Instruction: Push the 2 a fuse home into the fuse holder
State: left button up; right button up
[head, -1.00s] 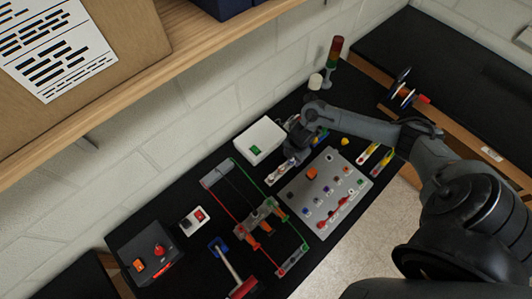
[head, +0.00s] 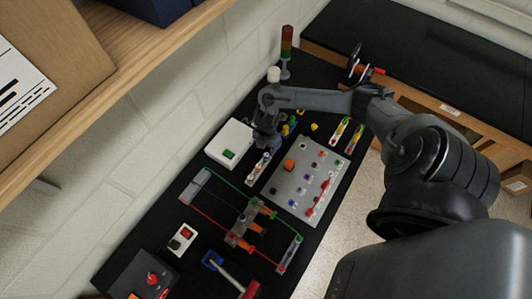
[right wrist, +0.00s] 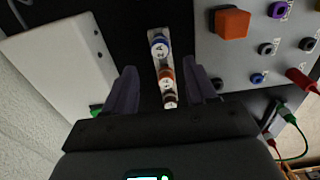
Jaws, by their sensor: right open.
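A narrow pale strip (head: 258,166) carrying fuses lies between the white box and the grey panel. In the right wrist view, a blue cap marked 2 A (right wrist: 160,46) sits at the strip's far end, with a red-orange cap (right wrist: 166,77) and a darker cap (right wrist: 170,100) nearer me. My right gripper (right wrist: 160,74) is open, its fingers on either side of the strip and touching nothing visible. The blue cap is beyond the fingertips. How deep it sits is not clear. In the head view my right gripper (head: 265,146) is over the strip's back end. My left gripper is not shown.
The white box (head: 229,143) is left of the strip; the grey panel (head: 283,196) with colored sockets and an orange block is right. A wired assembly (head: 243,222) lies in front.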

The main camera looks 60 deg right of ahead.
aim_at(266, 155)
notch_tip(266, 155, down, 4)
jog(key=b, duration=0.4)
jog(key=shift+f, duration=0.25)
jog(key=shift+f+b, duration=1.05)
jog(key=shift+f, duration=0.65)
jog(key=shift+p, duration=0.4)
grip_shut()
